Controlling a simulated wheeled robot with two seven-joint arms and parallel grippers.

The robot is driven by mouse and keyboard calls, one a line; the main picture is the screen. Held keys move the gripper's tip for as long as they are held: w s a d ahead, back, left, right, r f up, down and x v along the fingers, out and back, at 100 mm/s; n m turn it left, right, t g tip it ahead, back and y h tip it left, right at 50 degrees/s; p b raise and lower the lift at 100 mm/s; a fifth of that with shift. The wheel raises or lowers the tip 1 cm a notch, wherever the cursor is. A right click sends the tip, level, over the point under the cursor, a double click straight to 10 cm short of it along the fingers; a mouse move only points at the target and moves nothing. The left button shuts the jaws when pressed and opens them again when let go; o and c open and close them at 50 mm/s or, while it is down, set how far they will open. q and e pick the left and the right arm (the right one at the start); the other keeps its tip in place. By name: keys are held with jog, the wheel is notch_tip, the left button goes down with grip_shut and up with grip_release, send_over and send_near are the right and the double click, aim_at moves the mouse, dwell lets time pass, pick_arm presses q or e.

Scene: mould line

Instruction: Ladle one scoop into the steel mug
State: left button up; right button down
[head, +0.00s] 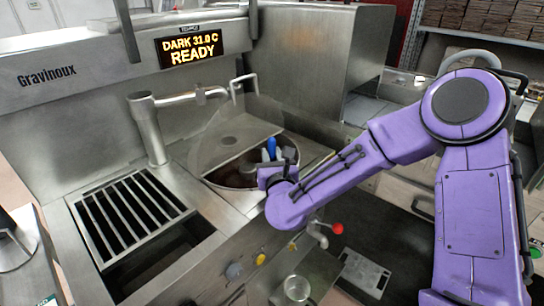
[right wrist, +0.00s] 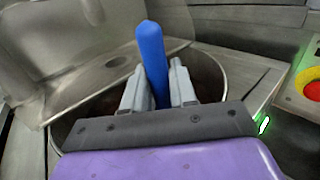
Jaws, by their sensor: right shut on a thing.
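My right gripper (head: 277,163) is over the round tank (head: 218,184) of dark liquid. It is shut on an upright blue handle (head: 271,147), taken to be the ladle's. In the right wrist view the blue handle (right wrist: 151,55) stands between the two grey fingers of the gripper (right wrist: 158,92). The ladle's bowl is hidden below the fingers, so I cannot tell whether it is in the liquid. A steel mug (head: 297,288) stands at the bottom of the head view, below the tap with a red knob. My left gripper is not in view.
A clear curved cover (head: 215,125) rises behind the tank. A steel spout (head: 190,97) reaches toward the tank from the left. A slotted grate (head: 130,210) lies left of it. The display (head: 190,47) reads "DARK 31.0 C READY". A red button (right wrist: 312,90) is at the right.

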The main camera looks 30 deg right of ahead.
notch_tip(320, 180, up, 19)
jog(key=p, duration=1.3)
dwell(0.6)
